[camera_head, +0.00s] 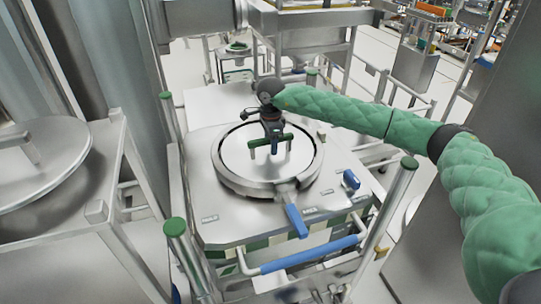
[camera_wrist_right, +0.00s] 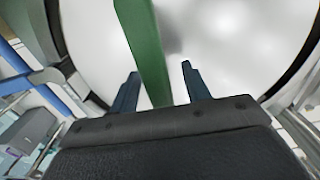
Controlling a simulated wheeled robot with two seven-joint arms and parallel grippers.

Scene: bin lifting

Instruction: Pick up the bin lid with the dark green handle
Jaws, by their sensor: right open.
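The round metal bin lid (camera_head: 237,160) sits on top of the bin in the middle of the head view. Its dark green handle (camera_head: 255,143) is a bar on short posts standing above the lid. My right gripper (camera_head: 273,147) points down at the handle from above. In the right wrist view its two fingers (camera_wrist_right: 160,82) are apart, and the green handle (camera_wrist_right: 148,45) runs between them, nearer the left finger. I cannot tell whether a finger touches it. The lid (camera_wrist_right: 220,40) fills the background there. My left gripper is not in view.
A clamp ring with a blue lever (camera_head: 295,221) surrounds the lid. The bin stands in a metal frame with green-capped posts (camera_head: 175,227) and a blue-gripped push bar (camera_head: 310,254). Another metal lid (camera_head: 40,165) is at the left. A dark panel stands at the right.

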